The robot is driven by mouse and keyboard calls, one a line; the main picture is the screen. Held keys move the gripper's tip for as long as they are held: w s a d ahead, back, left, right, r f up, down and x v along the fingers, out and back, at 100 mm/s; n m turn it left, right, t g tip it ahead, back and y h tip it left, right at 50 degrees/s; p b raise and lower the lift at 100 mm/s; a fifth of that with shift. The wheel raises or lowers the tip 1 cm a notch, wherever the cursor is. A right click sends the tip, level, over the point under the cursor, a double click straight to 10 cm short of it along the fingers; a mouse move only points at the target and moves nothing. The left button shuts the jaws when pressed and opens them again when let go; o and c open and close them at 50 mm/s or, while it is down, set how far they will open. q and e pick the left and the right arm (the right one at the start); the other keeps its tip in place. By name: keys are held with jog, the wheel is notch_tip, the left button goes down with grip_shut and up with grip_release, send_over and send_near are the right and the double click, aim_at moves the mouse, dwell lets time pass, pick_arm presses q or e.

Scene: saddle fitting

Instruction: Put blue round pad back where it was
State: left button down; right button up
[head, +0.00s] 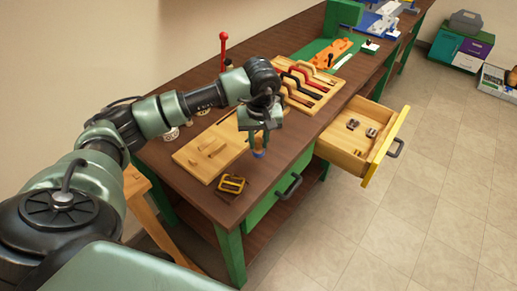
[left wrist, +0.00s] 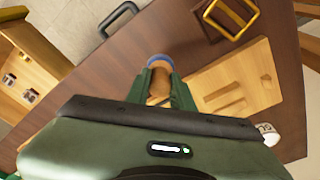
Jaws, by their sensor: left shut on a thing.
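My left gripper (head: 259,140) points down over the front part of the workbench, to the right of the light wooden board. It is shut on a small tan-brown piece with a blue round pad (head: 259,154) at its lower end. In the left wrist view the blue pad (left wrist: 160,60) shows as a blue rim just beyond the fingertips (left wrist: 161,88), with the brown part between the fingers. I cannot tell whether the pad touches the bench. My right gripper is not in view.
The wooden board (head: 200,158) has raised blocks. A yellow-framed item (head: 232,184) lies near the bench's front edge. A rack of handled tools (head: 305,88) stands behind. An open drawer (head: 348,160) with small metal parts juts out at right.

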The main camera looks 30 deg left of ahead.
aim_at(259, 149)
pick_arm(q)
notch_tip(259, 149, down, 4)
jog(key=shift+s+r+p, duration=0.1)
jog(key=shift+p, duration=0.35)
jog(key=shift+f, duration=0.4)
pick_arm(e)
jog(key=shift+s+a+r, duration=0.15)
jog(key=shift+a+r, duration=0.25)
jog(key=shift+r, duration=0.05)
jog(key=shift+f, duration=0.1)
pick_arm(q)
jog(key=shift+f+b, duration=0.15)
jog(key=shift+b, duration=0.15)
jog(key=c, duration=1.2)
grip_release()
jog(key=shift+c, duration=0.2)
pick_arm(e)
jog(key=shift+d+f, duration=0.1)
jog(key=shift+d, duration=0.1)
